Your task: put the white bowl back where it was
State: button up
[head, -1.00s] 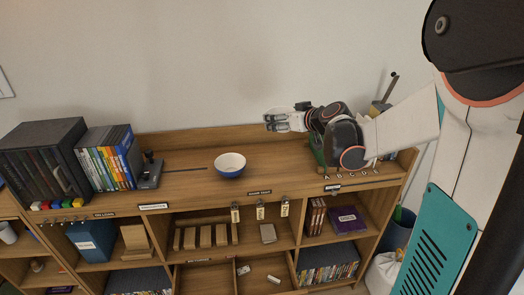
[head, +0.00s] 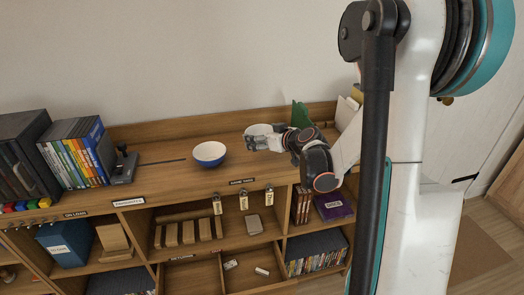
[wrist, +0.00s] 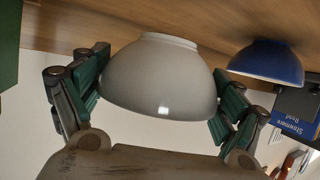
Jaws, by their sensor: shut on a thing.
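My gripper (head: 262,140) is shut on the white bowl (head: 258,130), over the right half of the shelf top. In the wrist view, which is upside down, the white bowl (wrist: 160,80) sits between the two fingers, with its foot toward the wooden shelf top (wrist: 105,22). I cannot tell if the foot touches the wood. In the head view the fingers hide part of the bowl. A blue bowl with a white inside (head: 209,153) stands to its left, apart from it.
A black stand (head: 123,166) and a row of DVDs (head: 75,160) are further left. A green divider (head: 300,115) stands behind my gripper on the right. Tags (head: 243,199) hang at the front edge.

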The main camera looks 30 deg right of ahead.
jog(key=shift+f+b, duration=0.8)
jog(key=shift+f, duration=1.35)
jog(key=shift+f, duration=0.2)
jog(key=o, duration=1)
jog(key=shift+r, duration=0.1)
jog(key=shift+r, duration=0.15)
jog(key=shift+s+r, duration=0.15)
jog(key=shift+s, duration=0.2)
jog(key=p+v, duration=0.3)
jog(key=v, duration=0.8)
